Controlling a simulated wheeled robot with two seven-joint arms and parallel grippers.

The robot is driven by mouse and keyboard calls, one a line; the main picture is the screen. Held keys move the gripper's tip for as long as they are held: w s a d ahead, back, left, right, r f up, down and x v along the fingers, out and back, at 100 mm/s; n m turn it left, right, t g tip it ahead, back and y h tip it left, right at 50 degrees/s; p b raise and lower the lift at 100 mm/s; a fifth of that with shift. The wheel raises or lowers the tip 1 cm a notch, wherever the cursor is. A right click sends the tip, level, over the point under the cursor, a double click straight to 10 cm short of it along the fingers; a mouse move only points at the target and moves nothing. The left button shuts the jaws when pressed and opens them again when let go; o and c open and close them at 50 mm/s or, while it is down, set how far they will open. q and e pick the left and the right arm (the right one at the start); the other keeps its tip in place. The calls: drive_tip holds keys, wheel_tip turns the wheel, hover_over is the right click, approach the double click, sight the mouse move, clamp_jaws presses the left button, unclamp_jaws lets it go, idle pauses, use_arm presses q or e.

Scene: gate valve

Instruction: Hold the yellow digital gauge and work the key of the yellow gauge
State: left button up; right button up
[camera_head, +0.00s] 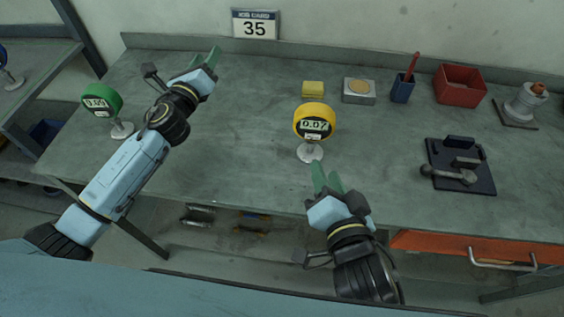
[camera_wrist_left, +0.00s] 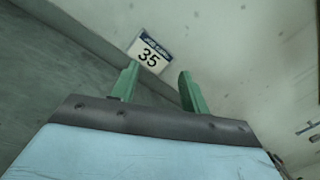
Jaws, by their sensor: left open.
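The yellow digital gauge (camera_head: 314,121) stands upright on a round grey foot (camera_head: 310,152) near the middle of the bench, its display reading 0.07. A small pale key shows below the display. My right gripper (camera_head: 326,170) is in front of the foot near the bench's front edge; its green fingers look apart, with nothing between them. My left gripper (camera_head: 205,56) is open and empty over the back left of the bench, well away from the yellow gauge. Its spread fingers also show in the left wrist view (camera_wrist_left: 158,70), with only wall and sign beyond.
A green gauge (camera_head: 102,101) stands left of my left arm. A yellow block (camera_head: 313,89), grey block (camera_head: 359,91), blue cup (camera_head: 402,89) and red bin (camera_head: 460,85) line the back. A dark fixture (camera_head: 460,178) lies right. A 35 sign (camera_head: 255,25) hangs behind.

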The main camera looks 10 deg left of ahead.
use_arm(q)
drive_tip(key=s+d+r+m+t, duration=0.1)
drive_tip(key=s+d+m, duration=0.1)
drive_tip(key=s+d, duration=0.45)
drive_tip(key=m+g+h, duration=0.3)
drive_tip(key=m+h, duration=0.2)
drive_tip(key=m, duration=0.2)
approach(309, 144)
drive_tip(key=shift+s+a+r, duration=0.15)
drive_tip(key=shift+s+a, duration=0.35)
drive_tip(key=shift+s, duration=0.25)
drive_tip(key=shift+d, duration=0.2)
drive_tip(key=shift+w+d, duration=0.15)
drive_tip(key=shift+w, duration=0.2)
drive_tip(key=x, duration=1.2)
drive_tip(key=shift+w+d+f, duration=0.1)
drive_tip(key=shift+f, duration=0.1)
